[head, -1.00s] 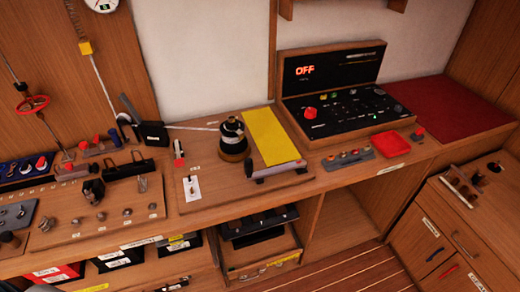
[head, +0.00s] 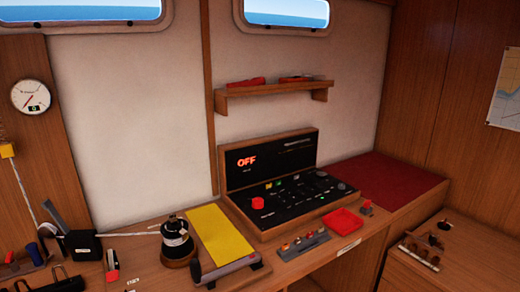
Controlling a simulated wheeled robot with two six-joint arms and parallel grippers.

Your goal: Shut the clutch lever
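A black rope clutch (head: 81,244) sits on the counter at the left in the head view. Its grey clutch lever (head: 54,215) stands raised, tilted up and to the left of the body. A pale line (head: 130,235) runs from the clutch to the black winch (head: 175,241) on its right. Neither of my grippers is in view.
A yellow panel (head: 222,236) with a grey-handled bar at its front lies right of the winch. A control console (head: 285,185) reading OFF and a red tray (head: 342,221) stand further right. A small red-and-white switch (head: 112,264) is in front of the clutch.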

